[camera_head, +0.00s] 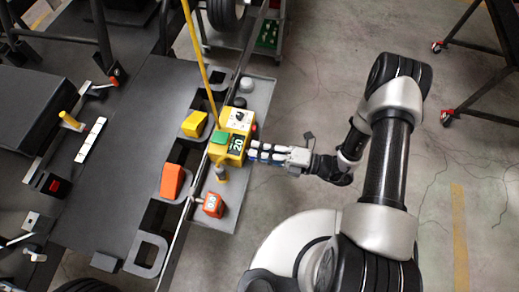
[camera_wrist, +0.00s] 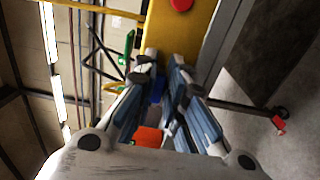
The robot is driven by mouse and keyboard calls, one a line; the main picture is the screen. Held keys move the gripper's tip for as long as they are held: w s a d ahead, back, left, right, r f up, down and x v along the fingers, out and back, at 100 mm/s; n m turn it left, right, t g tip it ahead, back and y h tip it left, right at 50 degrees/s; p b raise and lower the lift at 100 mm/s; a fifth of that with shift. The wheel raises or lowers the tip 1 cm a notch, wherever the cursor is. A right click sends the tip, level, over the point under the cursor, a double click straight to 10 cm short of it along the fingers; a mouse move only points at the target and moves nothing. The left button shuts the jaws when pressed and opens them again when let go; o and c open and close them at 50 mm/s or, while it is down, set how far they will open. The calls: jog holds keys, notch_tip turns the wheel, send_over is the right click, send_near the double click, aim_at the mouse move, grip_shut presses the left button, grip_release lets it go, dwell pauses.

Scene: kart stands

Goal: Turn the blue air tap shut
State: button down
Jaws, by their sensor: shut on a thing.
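The blue air tap (camera_wrist: 157,88) shows as a small blue piece between my fingers in the wrist view. In the head view I cannot tell it apart from my blue-padded fingers. My gripper (camera_head: 253,152) reaches in from the right to the right side of the yellow control box (camera_head: 240,119). In the wrist view my gripper (camera_wrist: 160,75) has its fingertips close together at the yellow box (camera_wrist: 168,38), shut on the blue tap. The fingers hide much of the tap, so its angle is unclear.
The box carries a green button (camera_head: 220,137), a dial (camera_head: 238,116) and a display reading 20. A red button (camera_wrist: 180,4) shows near my fingers. A yellow pole (camera_head: 200,65) rises behind.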

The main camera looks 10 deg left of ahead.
dwell(0.5)
jog(key=c, duration=1.6)
grip_release()
jog(key=shift+c, duration=0.2)
jog(key=shift+d, duration=0.1)
jog(key=d, duration=0.7)
jog(key=shift+s+d, duration=0.35)
jog(key=shift+d, duration=0.05)
